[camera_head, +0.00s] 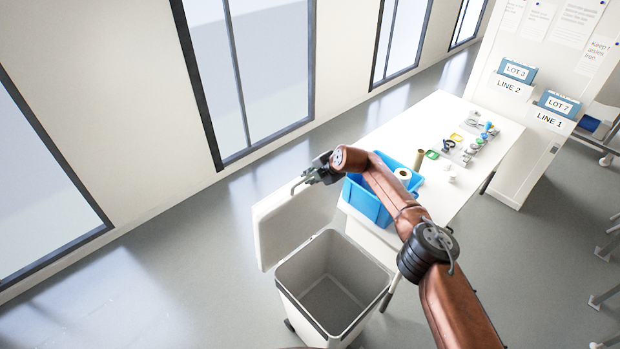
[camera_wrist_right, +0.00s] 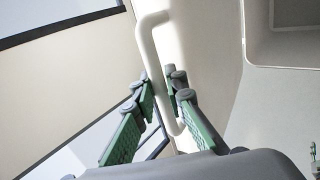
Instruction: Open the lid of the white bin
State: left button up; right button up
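The white bin (camera_head: 374,287) stands on the floor in the head view, open at the top with its grey inside showing. Its lid (camera_head: 277,229) is swung up and stands steeply at the bin's far left edge. In the right wrist view the lid (camera_wrist_right: 205,65) has a white bar handle (camera_wrist_right: 153,48). My right gripper (camera_head: 305,179) is at the lid's upper edge. My left gripper is not in view.
A white table (camera_head: 400,130) stands beside the bin, with a blue crate (camera_head: 362,197), a paper roll (camera_head: 402,174), a brown tube (camera_head: 419,159) and small parts on it. A white cabinet (camera_head: 520,140) stands behind the table. The floor left of the bin is clear up to the windowed wall.

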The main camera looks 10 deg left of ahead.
jog(key=o, duration=0.3)
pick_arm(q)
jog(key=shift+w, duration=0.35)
pick_arm(e)
jog(key=shift+o, duration=0.5)
jog(key=shift+s+d+r, duration=0.1)
jog(key=shift+d+r, duration=0.05)
jog(key=shift+r, duration=0.2)
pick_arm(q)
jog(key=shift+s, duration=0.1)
pick_arm(e)
jog(key=v, duration=1.1)
jog(key=shift+s, duration=0.15)
